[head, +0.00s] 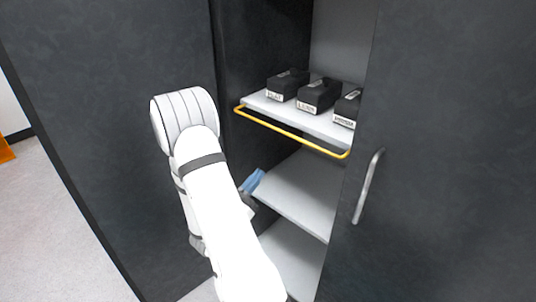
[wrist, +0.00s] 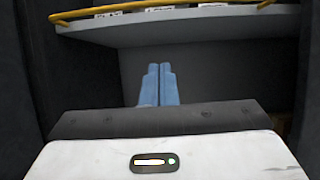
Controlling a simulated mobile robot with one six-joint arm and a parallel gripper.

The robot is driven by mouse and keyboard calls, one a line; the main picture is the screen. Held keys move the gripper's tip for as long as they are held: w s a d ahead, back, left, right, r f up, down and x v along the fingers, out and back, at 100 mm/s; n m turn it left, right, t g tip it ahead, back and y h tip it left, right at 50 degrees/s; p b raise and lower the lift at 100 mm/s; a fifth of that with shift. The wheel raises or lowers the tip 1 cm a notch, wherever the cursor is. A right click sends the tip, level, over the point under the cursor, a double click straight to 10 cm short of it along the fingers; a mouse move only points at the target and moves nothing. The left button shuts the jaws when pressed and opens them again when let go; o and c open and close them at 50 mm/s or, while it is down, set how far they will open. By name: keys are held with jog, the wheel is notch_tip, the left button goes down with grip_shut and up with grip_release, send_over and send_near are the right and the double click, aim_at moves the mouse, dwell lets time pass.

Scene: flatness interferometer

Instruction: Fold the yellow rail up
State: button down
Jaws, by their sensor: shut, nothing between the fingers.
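The yellow rail (head: 291,133) runs along the front of the upper shelf in the open cabinet, at about the level of the shelf's front edge. In the wrist view the yellow rail (wrist: 165,10) crosses the top of the picture in front of the upper shelf. My gripper (head: 254,181) is below the rail, at the cabinet opening between the upper and middle shelves. Its blue fingers (wrist: 158,85) are together with nothing between them, apart from the rail. My arm hides part of the cabinet's lower left.
The upper shelf (head: 330,125) bears several black boxes with white labels, one at its middle (head: 319,95). The middle shelf (head: 300,200) looks empty. A dark door with a metal handle (head: 368,186) stands at the right. Dark panels flank the opening on the left.

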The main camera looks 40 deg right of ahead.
jog(key=d+r, duration=0.8)
jog(key=shift+w, duration=0.3)
